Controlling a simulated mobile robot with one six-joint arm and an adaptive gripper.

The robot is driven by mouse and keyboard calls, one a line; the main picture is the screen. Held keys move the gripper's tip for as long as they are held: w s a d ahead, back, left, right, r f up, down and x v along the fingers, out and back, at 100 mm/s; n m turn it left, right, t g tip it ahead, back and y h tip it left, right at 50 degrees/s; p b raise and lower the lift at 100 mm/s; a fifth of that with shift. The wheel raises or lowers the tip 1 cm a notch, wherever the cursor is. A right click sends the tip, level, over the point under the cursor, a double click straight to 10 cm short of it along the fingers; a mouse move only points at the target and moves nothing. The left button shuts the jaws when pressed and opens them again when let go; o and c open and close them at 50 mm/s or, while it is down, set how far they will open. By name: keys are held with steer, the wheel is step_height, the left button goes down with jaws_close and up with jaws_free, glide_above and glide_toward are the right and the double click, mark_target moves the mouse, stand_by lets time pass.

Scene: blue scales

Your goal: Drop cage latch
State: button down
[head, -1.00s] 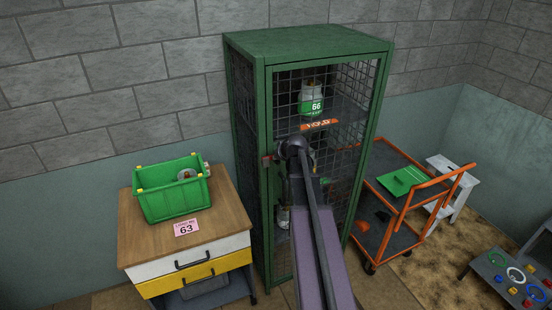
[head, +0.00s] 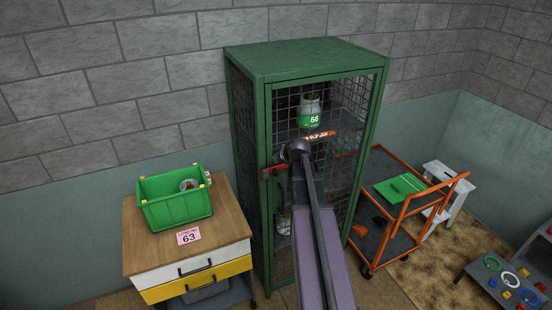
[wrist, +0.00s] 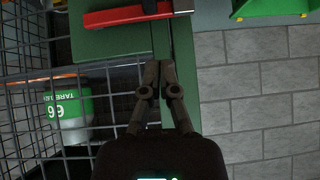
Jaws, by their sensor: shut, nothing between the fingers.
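The green mesh cage (head: 315,56) stands against the wall with its door facing me. Its red cage latch (head: 274,169) shows at the left edge of the door, just left of my arm. In the wrist view the red latch (wrist: 128,16) lies across the green door frame and the post edge, near the top of the picture. My gripper (wrist: 159,65) is shut and empty, with its fingertips together over the green frame, a short way below the latch in that picture and seemingly apart from it. In the head view my arm hides the gripper.
Behind the mesh stands a white-and-green cylinder marked 66 (head: 310,113), near an orange sign (head: 319,136). Left is a wooden-topped cabinet (head: 224,215) with a green crate (head: 178,213). Right are an orange trolley (head: 361,244) and a white step stool (head: 457,203).

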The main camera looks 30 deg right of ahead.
steer(key=p+v, duration=0.4)
steer(key=v, duration=0.2)
steer(key=shift+a, duration=0.15)
steer(key=shift+s+r, duration=0.1)
steer(key=shift+r, duration=0.05)
stand_by(0.4)
steer(key=s+a+f+g+b, duration=0.3)
steer(key=a+f+b, duration=0.4)
steer(key=a, duration=0.4)
steer(key=s+a+f+n+g+b, duration=0.1)
steer(key=s+a+f+g+b, duration=0.2)
steer(key=a+f, duration=0.7)
steer(key=s+a+f+n+g+b, duration=0.1)
steer(key=s+a+f+g+b, duration=0.2)
steer(key=s+a+f+b, duration=0.4)
steer(key=shift+a+f+y+b, duration=0.4)
steer(key=shift+a+f+b, duration=0.85)
steer(key=shift+a+b, duration=0.95)
